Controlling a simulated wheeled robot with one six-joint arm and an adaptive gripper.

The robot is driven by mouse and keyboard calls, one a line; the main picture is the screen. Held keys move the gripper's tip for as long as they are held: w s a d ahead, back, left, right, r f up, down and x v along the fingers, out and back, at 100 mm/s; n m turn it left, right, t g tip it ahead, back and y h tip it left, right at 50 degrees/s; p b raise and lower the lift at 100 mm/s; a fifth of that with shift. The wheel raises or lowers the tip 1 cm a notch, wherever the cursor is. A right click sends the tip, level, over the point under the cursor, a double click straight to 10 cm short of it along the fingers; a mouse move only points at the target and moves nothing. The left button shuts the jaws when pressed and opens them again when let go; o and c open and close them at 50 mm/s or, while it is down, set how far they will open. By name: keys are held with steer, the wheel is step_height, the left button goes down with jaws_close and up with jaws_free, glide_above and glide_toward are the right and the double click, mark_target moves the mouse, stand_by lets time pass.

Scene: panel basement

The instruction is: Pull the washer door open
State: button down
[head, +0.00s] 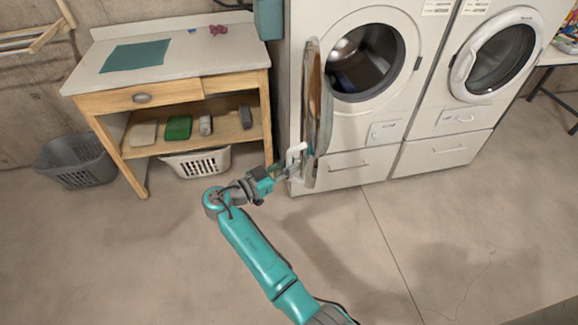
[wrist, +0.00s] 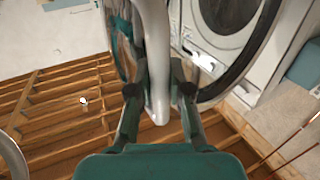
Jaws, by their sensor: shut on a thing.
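The left washer (head: 345,165) stands against the wall. Its round door (head: 312,112) is swung out to the left, edge-on to the head view, and the drum opening (head: 362,62) is exposed with dark cloth inside. My gripper (head: 293,163) is at the white handle (head: 297,152) on the door's outer edge. In the wrist view my gripper (wrist: 160,95) has its two fingers on either side of the white handle (wrist: 157,60), shut on it. The exact finger contact is partly hidden by the handle.
A second machine (head: 462,90) with its round door shut stands to the right. A wooden workbench (head: 175,90) with a lower shelf stands to the left, with a grey basket (head: 75,162) and a white basket (head: 196,163) on the floor. The floor in front is clear.

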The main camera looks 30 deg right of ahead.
steer(key=shift+f, duration=0.1)
steer(key=c, duration=1.1)
jaws_free()
steer(key=a, duration=0.4)
steer(key=s+a, duration=0.1)
steer(key=a, duration=0.6)
steer(key=shift+s+a, duration=0.2)
steer(key=shift+a, duration=0.2)
